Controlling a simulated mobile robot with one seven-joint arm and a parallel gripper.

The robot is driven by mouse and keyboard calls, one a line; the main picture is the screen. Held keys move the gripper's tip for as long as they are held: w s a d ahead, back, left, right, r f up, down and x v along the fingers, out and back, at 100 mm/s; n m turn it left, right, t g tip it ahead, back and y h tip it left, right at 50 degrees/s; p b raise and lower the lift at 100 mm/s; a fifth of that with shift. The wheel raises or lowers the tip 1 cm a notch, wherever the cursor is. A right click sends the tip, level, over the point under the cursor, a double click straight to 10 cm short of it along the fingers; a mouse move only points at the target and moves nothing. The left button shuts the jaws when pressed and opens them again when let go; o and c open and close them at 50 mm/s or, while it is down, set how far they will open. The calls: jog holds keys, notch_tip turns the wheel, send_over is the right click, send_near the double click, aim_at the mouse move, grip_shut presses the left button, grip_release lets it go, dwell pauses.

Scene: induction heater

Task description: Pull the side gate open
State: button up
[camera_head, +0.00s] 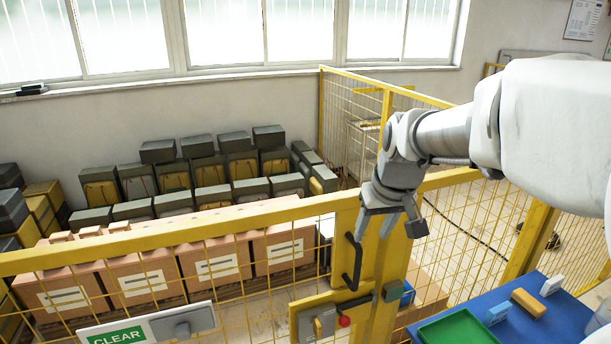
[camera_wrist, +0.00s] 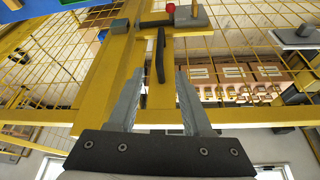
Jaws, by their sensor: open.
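The side gate (camera_head: 225,222) is a yellow mesh panel. It appears closed, its edge meeting a yellow post (camera_head: 391,265). A black bar handle (camera_head: 351,262) stands upright on the gate's edge and also shows in the wrist view (camera_wrist: 160,55). Below it in the head view is a latch with a red knob (camera_head: 344,321), also seen in the wrist view (camera_wrist: 170,8). My gripper (camera_head: 374,236) is open and empty, above and slightly right of the handle. In the wrist view, the handle lies ahead between my fingertips (camera_wrist: 159,72); contact cannot be told.
A blue table (camera_head: 563,318) with a green tray (camera_head: 458,330) and small blocks stands at the lower right. Behind the gate are cardboard boxes (camera_head: 215,262) and several dark-lidded bins. A green CLEAR sign (camera_head: 117,337) hangs on the gate. Yellow fencing (camera_head: 480,215) continues right.

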aim_at(355, 267)
jog(key=x, duration=1.7)
jog(key=shift+w+a+f+p, duration=0.1)
jog(key=shift+w+f+p, duration=0.1)
jog(key=shift+p, duration=0.1)
grip_shut()
dwell(0.8)
